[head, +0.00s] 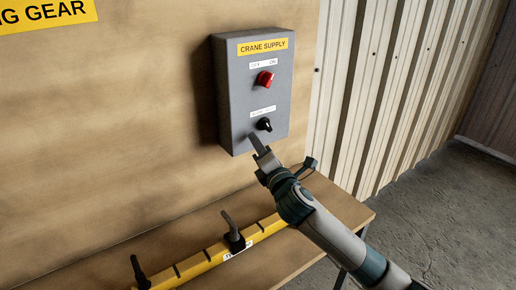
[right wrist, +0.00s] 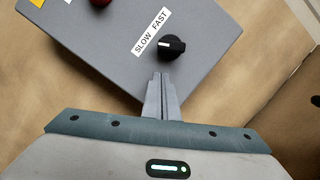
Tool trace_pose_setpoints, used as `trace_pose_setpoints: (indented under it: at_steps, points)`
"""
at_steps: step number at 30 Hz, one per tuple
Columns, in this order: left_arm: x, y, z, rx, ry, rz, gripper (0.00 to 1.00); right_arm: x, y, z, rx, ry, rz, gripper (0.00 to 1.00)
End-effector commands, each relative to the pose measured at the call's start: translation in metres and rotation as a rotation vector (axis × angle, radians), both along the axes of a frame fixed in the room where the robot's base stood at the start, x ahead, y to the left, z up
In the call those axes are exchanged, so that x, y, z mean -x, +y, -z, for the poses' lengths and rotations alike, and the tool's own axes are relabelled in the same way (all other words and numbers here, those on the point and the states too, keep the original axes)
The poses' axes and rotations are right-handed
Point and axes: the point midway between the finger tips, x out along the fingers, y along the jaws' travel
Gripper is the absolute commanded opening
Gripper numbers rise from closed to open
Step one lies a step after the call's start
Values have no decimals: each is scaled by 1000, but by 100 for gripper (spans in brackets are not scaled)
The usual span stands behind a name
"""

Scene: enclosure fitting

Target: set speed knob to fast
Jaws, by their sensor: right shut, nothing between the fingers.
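The speed knob (head: 264,124) is a small black knob low on the grey crane supply box (head: 240,105). In the right wrist view the knob (right wrist: 173,47) has a white mark pointing left, toward SLOW on the white SLOW FAST label (right wrist: 151,31). My right gripper (head: 256,142) is shut and empty, just below and left of the knob in the head view. In the right wrist view its fingertips (right wrist: 161,78) sit close below the knob, seemingly apart from it. My left gripper is not in view.
A red knob (head: 265,79) sits above on the same box, under an OFF/ON label. A yellow rail (head: 205,260) with black handles lies on the wooden bench (head: 345,208) below. Corrugated wall (head: 375,90) stands to the right.

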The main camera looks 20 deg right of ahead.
Motion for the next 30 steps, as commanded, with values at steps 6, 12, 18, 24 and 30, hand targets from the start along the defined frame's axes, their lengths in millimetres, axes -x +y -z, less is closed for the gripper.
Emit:
trace_pose_setpoints:
  at_steps: [6, 12, 18, 24, 30]
  points:
    - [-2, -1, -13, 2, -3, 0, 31, -6, -19, -13, 2, 0, 2, 0]
    - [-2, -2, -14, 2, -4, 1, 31, -8, -23, -14, 1, 0, 0, 0]
    - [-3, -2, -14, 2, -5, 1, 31, -7, -23, -14, 1, -1, 1, 0]
    - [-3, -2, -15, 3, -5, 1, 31, -8, -23, -15, -6, 2, 1, 0]
    - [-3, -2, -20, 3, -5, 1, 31, -8, -23, -17, -39, 14, 1, 0]
